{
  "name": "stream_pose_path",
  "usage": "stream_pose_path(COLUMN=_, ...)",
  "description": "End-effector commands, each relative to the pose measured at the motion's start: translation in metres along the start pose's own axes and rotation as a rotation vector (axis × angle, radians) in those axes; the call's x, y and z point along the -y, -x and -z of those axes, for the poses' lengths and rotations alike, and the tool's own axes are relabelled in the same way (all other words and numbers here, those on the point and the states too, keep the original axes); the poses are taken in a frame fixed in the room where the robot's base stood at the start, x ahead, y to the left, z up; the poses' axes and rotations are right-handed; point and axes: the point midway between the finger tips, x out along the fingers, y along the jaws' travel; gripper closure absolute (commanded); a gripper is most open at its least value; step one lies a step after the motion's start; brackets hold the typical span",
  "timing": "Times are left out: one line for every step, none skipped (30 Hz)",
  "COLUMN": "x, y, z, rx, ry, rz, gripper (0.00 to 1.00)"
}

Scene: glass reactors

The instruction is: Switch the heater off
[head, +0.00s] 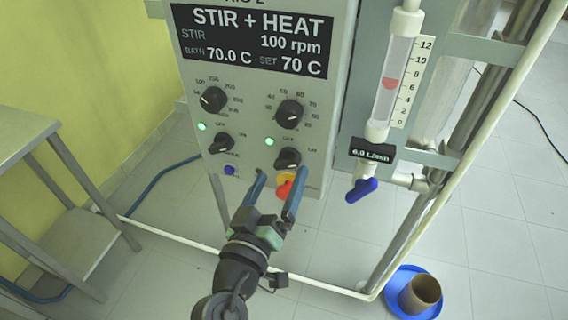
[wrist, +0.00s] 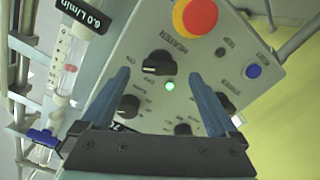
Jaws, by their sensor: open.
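The heater switch is a black rotary knob (head: 288,158) at the lower right of the control panel. It also shows in the wrist view as a black knob (wrist: 159,63) beside the word HEATER, with a white mark towards its left end. A green lamp (wrist: 170,86) near it is lit. The display (head: 250,40) reads STIR + HEAT, bath 70.0 C, set 70 C, 100 rpm. My gripper (head: 280,175) is open and empty in front of the lower panel. In the wrist view, the knob appears between and slightly beyond the fingertips (wrist: 158,73). Contact is not visible.
A red and yellow emergency stop (head: 285,187) sits just below the heater knob, close to my fingers. The stirrer knob (head: 221,142) and a blue button (head: 229,170) are left. A flowmeter with a blue valve (head: 361,190) is right.

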Motion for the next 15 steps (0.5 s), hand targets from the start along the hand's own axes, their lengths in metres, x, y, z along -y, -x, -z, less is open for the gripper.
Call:
stream_pose_path(x=-0.001, y=-0.009, z=0.001, rx=0.001, ry=-0.003, rz=-0.002, gripper=0.05)
stream_pose_path(x=-0.001, y=-0.014, z=0.001, rx=0.001, ry=-0.003, rz=-0.002, gripper=0.05)
stream_pose_path(x=-0.001, y=-0.019, z=0.001, rx=0.001, ry=-0.002, rz=-0.002, gripper=0.05)
stream_pose_path(x=-0.001, y=-0.022, z=0.000, rx=0.001, ry=-0.001, rz=-0.001, gripper=0.05)
stream_pose_path(x=-0.001, y=-0.025, z=0.001, rx=0.001, ry=-0.001, rz=-0.001, gripper=0.05)
stream_pose_path(x=-0.001, y=-0.028, z=0.001, rx=0.001, ry=-0.001, rz=-0.001, gripper=0.05)
stream_pose_path(x=-0.001, y=-0.030, z=0.000, rx=0.001, ry=0.000, rz=-0.001, gripper=0.05)
stream_pose_path(x=-0.001, y=-0.032, z=0.000, rx=0.001, ry=0.000, rz=-0.001, gripper=0.05)
stream_pose_path(x=-0.001, y=-0.033, z=0.000, rx=0.000, ry=-0.001, rz=-0.001, gripper=0.05)
stream_pose_path(x=-0.001, y=-0.034, z=0.000, rx=0.000, ry=-0.001, rz=0.000, gripper=0.05)
stream_pose_path(x=-0.001, y=-0.034, z=0.000, rx=0.000, ry=-0.001, rz=0.000, gripper=0.05)
stream_pose_path(x=-0.001, y=-0.035, z=0.000, rx=0.000, ry=-0.001, rz=0.000, gripper=0.05)
stream_pose_path(x=-0.001, y=-0.035, z=0.000, rx=0.000, ry=-0.001, rz=0.000, gripper=0.05)
stream_pose_path(x=0.000, y=-0.035, z=0.000, rx=0.000, ry=-0.001, rz=0.000, gripper=0.05)
stream_pose_path(x=0.000, y=-0.035, z=0.000, rx=0.000, ry=-0.001, rz=0.000, gripper=0.05)
